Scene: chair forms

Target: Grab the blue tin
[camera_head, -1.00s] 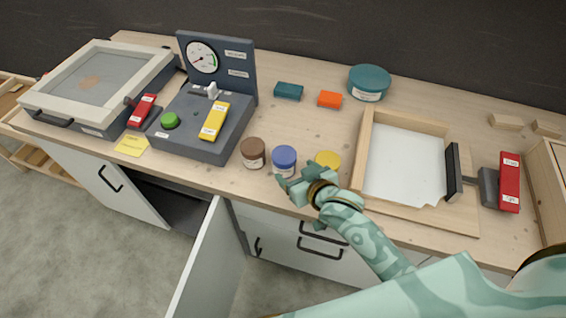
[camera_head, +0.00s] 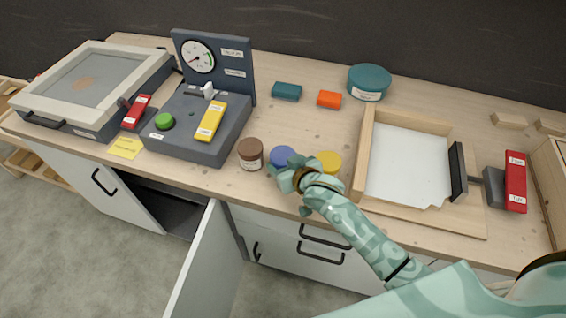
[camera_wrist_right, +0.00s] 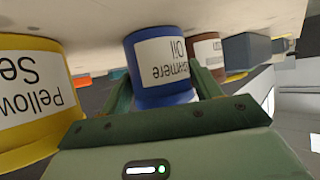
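The blue tin (camera_head: 283,155) stands upright near the front edge of the worktop, between a brown tin and a yellow tin. My right gripper (camera_head: 284,172) is at its front side and hides its lower part in the head view. In the right wrist view the blue tin (camera_wrist_right: 162,68), with a white label, sits between the two fingers of the right gripper (camera_wrist_right: 160,88). The fingers are apart, one on each side of it; firm contact does not show. My left gripper is in neither view.
The brown tin (camera_head: 250,153) is close on the left, the yellow tin (camera_head: 328,161) close on the right; it looms large in the wrist view (camera_wrist_right: 35,100). A wooden tray frame (camera_head: 362,160) lies right. A dark gauge device (camera_head: 190,150) stands left. A cupboard door (camera_head: 203,265) hangs open below.

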